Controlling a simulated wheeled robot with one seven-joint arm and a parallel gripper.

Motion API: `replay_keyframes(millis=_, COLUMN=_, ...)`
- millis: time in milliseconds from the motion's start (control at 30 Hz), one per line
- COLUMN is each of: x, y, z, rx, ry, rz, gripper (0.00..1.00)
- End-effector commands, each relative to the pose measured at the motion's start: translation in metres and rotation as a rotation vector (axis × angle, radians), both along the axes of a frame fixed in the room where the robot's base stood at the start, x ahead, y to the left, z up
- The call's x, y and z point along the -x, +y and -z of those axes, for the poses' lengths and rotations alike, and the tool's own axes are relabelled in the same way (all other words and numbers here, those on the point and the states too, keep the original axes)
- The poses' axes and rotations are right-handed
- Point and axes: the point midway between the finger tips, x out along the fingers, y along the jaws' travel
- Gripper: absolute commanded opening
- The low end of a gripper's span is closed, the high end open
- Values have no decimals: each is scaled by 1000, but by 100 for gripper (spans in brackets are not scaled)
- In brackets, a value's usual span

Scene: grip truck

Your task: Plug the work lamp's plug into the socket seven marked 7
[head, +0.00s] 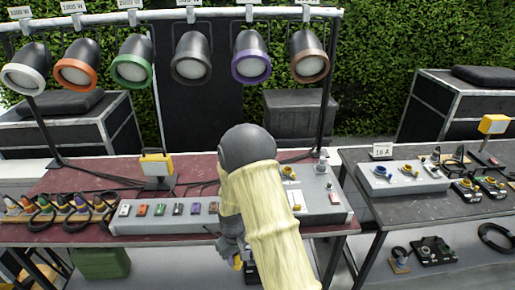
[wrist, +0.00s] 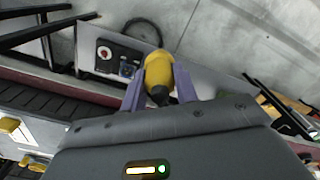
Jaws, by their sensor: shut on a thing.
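My gripper (wrist: 160,80) is shut on a yellow plug (wrist: 157,68) with a dark tip, seen between its two purple fingers in the wrist view. In the head view the gripper hangs low over the front edge of the red table, and the plug is a small patch of yellow, mostly hidden by my arm. A yellow work lamp (head: 156,164) stands on the red table behind the long grey strip (head: 150,226). Another yellow work lamp (head: 493,125) stands on the right table. I cannot read a 7 on any socket. My arm covers part of the grey panel (head: 335,217).
Several plugs with coloured bands (head: 60,206) lie at the left of the red table. A grey box with yellow and blue sockets (head: 400,183) and a "16 A" sign (head: 381,149) stand on the right table. A lower shelf (head: 180,265) holds a green case (head: 100,262). Stage lamps hang behind.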

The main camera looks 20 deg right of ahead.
Motion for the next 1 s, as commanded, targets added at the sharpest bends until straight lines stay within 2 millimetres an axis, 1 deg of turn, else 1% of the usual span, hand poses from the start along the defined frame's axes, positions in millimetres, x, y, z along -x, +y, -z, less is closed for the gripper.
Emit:
replay_keyframes(millis=33, x=0, y=0, z=7, rx=0, ry=3, rz=26, gripper=4)
replay_keyframes(millis=300, x=2, y=-1, z=45, rx=2, ry=3, rz=194, gripper=4)
replay_keyframes(millis=433, x=4, y=-1, z=60, rx=3, ry=2, rz=259, gripper=4)
replay_keyframes(millis=533, x=4, y=-1, z=64, rx=3, ry=-1, rz=281, gripper=4)
replay_keyframes(millis=1000, x=4, y=-3, z=64, rx=3, ry=-1, rz=284, gripper=4)
